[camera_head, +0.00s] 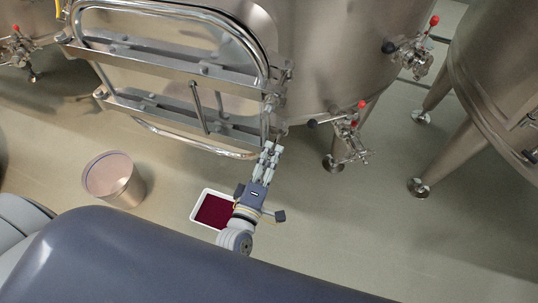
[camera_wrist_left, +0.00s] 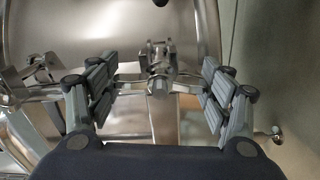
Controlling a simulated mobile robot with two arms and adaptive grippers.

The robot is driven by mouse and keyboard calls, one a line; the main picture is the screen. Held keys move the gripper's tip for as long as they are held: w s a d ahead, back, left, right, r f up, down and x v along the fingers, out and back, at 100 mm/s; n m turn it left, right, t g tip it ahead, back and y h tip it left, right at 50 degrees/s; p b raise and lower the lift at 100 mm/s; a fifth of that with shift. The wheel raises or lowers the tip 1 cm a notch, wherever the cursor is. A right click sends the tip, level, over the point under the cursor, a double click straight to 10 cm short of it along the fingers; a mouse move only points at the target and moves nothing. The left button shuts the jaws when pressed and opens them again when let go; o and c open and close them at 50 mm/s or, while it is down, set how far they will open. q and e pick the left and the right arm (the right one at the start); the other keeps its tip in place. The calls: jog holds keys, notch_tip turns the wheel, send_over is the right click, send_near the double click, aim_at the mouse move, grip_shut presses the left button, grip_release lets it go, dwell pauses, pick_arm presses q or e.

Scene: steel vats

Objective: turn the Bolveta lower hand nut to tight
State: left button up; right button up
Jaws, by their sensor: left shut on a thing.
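The steel vat (camera_head: 330,50) has a door with a rounded tubular frame (camera_head: 265,60) and two crossbars, the lower crossbar (camera_head: 165,115) running to the right edge of the door. My left gripper (camera_head: 271,148) is at the right end of this lower bar, reaching up from below. In the left wrist view, the lower hand nut (camera_wrist_left: 158,86) lies between my finger pads, its two arms reaching out sideways to them. The left gripper (camera_wrist_left: 157,78) is shut on it. I cannot read how tight the nut is. My right gripper is not in view.
A white tray (camera_head: 196,208) with dark red contents is on the floor beside my left arm. A steel bucket (camera_head: 128,185) stands to its left. Valves with red knobs (camera_head: 347,125) stick out on the right.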

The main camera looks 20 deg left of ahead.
pick_arm(q)
jog(key=shift+m+p, duration=0.5)
jog(key=shift+m, duration=0.6)
jog(key=o, duration=1.1)
jog(key=shift+c, duration=0.2)
jog(key=s, duration=1.2)
jog(key=shift+a, duration=0.2)
